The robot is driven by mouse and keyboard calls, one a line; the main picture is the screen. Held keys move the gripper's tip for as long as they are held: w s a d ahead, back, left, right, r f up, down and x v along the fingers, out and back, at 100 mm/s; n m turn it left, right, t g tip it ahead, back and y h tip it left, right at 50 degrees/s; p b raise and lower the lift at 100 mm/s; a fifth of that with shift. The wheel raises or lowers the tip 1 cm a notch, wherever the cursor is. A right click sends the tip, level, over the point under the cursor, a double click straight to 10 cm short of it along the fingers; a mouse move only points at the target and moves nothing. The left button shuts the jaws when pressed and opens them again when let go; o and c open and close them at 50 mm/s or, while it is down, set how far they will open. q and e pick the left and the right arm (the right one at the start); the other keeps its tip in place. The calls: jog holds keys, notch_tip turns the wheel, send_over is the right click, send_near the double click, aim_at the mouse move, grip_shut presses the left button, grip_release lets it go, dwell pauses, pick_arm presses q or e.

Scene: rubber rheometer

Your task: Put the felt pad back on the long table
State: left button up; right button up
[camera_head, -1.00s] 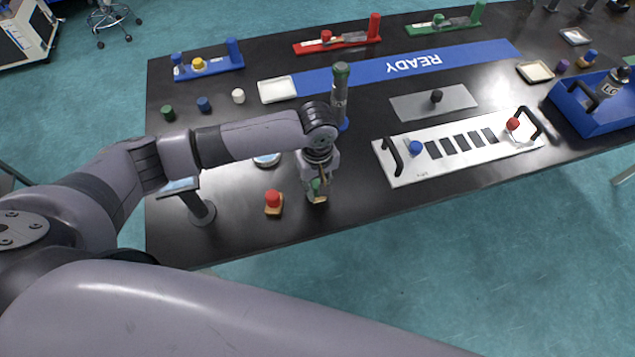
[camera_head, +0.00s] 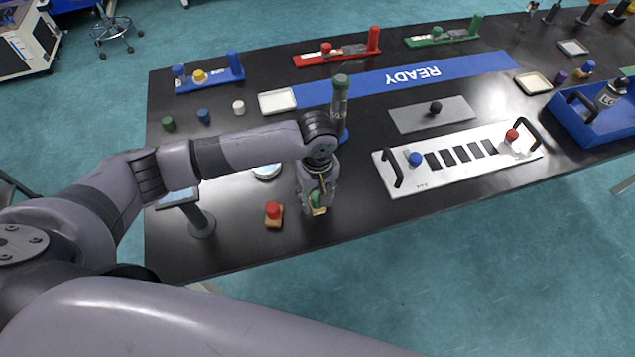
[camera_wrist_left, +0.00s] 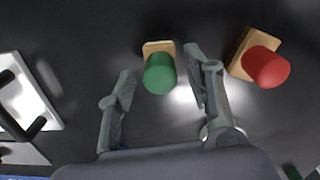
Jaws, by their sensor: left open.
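A small wooden block with a green knob (camera_head: 316,199) sits on the black long table (camera_head: 240,240) near its front edge; it may be the felt pad, but I cannot see felt. My left gripper (camera_head: 314,190) is just above it, pointing down. In the left wrist view, the green knob (camera_wrist_left: 160,74) appears between the open fingers (camera_wrist_left: 160,66), with gaps on both sides. A similar block with a red knob (camera_head: 273,210) stands just left of it, and to the right in the left wrist view (camera_wrist_left: 266,66). My right gripper is out of view.
A green-capped clear cylinder (camera_head: 340,95) stands behind my left gripper. A post with a tilted screen (camera_head: 200,218) stands at left. A white plate with black handles (camera_head: 455,160) lies to the right. The table front between is clear.

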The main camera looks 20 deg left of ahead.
aim_at(317, 197)
pick_arm(q)
notch_tip(317, 197, up, 11)
jog(key=b, duration=0.1)
jog(key=shift+r, duration=0.2)
jog(key=shift+s+f, duration=0.1)
dwell(0.4)
